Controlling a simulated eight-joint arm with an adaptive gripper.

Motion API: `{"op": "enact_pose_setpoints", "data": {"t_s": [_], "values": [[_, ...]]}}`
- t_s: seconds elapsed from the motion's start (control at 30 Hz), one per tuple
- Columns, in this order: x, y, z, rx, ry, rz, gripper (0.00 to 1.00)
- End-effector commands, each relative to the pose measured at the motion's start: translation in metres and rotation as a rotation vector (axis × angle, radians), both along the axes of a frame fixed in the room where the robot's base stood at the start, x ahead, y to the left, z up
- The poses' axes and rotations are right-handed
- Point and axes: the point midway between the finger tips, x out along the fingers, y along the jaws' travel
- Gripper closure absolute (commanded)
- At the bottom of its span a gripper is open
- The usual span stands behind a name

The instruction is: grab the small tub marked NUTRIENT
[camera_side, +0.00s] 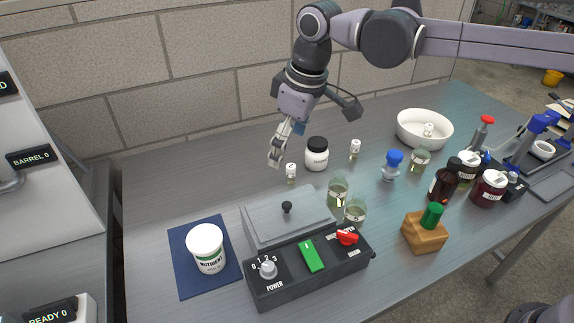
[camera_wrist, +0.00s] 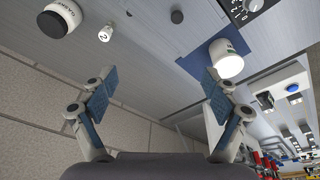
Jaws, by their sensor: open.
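The white tub marked NUTRIENT (camera_side: 206,250) stands upright on a dark blue mat (camera_side: 189,279) at the left front of the bench. My gripper (camera_side: 279,153) is over the back of the bench, behind and to the right of the tub, well apart from it. In the wrist view the tub (camera_wrist: 228,60) shows just beyond the right fingertip. My gripper (camera_wrist: 155,95) is open there, with nothing between its fingers.
A grey box with a knob lid and switches (camera_side: 300,258) stands right of the tub. A small vial (camera_side: 291,173) and a black-capped white jar (camera_side: 317,157) stand close to my gripper. Glass beakers (camera_side: 338,192), bottles and a white bowl (camera_side: 424,130) fill the right side. The back left is clear.

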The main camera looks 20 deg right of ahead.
Motion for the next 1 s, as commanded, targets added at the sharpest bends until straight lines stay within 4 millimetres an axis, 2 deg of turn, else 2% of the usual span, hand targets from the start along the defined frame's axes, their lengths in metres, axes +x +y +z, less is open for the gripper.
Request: {"op": "enact_pose_setpoints", "data": {"t_s": [0.03, 0.17, 0.3, 0.5, 0.7, 1.0], "values": [[0.003, 0.021, -0.006, -0.011, 0.017, 0.040, 0.13], [0.006, 0.070, -0.024, -0.044, 0.057, 0.134, 0.13], [0.000, 0.120, -0.048, -0.081, 0.101, 0.235, 0.13], [-0.016, 0.172, -0.080, -0.126, 0.147, 0.347, 0.13], [-0.025, 0.192, -0.096, -0.145, 0.168, 0.394, 0.13], [-0.025, 0.193, -0.134, -0.147, 0.169, 0.396, 0.13]]}}
